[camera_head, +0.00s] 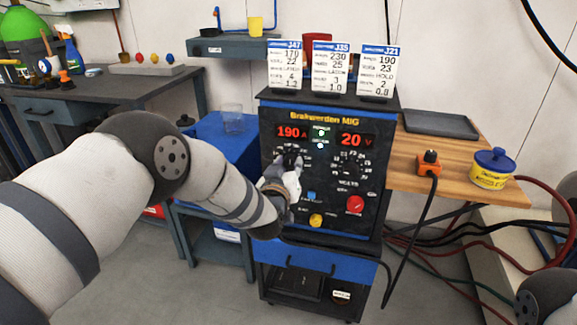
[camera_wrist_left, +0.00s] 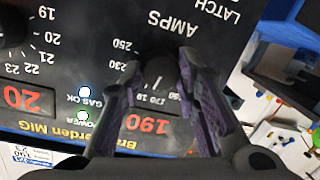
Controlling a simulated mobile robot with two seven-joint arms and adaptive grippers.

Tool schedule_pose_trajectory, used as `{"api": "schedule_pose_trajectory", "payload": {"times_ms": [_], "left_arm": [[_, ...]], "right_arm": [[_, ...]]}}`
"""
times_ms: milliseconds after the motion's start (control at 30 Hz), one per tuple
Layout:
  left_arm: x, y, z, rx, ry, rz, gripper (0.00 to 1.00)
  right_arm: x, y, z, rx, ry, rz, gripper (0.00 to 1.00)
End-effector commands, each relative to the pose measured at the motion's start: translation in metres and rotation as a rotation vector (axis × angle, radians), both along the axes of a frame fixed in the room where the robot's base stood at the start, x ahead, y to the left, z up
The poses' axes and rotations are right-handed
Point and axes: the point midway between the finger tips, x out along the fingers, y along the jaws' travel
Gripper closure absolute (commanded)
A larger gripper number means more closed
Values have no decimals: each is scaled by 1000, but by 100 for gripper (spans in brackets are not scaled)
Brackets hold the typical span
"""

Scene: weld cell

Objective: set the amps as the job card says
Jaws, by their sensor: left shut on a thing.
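The welder (camera_head: 318,215), labelled "Brakwerden MIG", faces me. Its red amps display (camera_head: 291,132) reads 190 A and its volts display (camera_head: 355,140) reads 20 V. My left gripper (camera_head: 287,168) is at the amps knob on the panel's left. In the left wrist view the fingers are closed around the amps knob (camera_wrist_left: 158,70), with the scale upside down. Three job cards stand on top: the J47 card (camera_head: 288,68) shows 170, the J35 card (camera_head: 332,70) shows 230, and the J21 card (camera_head: 378,72) shows 190. My right gripper is out of view.
The volts knob (camera_head: 352,168), a red knob (camera_head: 355,204) and a yellow knob (camera_head: 316,220) share the panel. A wooden side shelf (camera_head: 450,153) holds a dark tray (camera_head: 437,124), an orange connector (camera_head: 428,163) and a yellow tub (camera_head: 491,170). Cables hang at right.

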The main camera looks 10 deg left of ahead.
Motion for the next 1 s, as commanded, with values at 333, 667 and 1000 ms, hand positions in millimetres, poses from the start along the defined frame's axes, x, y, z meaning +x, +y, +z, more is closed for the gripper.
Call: {"api": "schedule_pose_trajectory", "payload": {"times_ms": [333, 667, 1000], "left_arm": [[0, 0, 0, 54, -5, 1, 98], [0, 0, 0, 54, -4, 1, 98], [0, 0, 0, 53, -4, 1, 50]], "right_arm": [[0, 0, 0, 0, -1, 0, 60], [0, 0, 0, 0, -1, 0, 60], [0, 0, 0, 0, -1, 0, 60]]}}
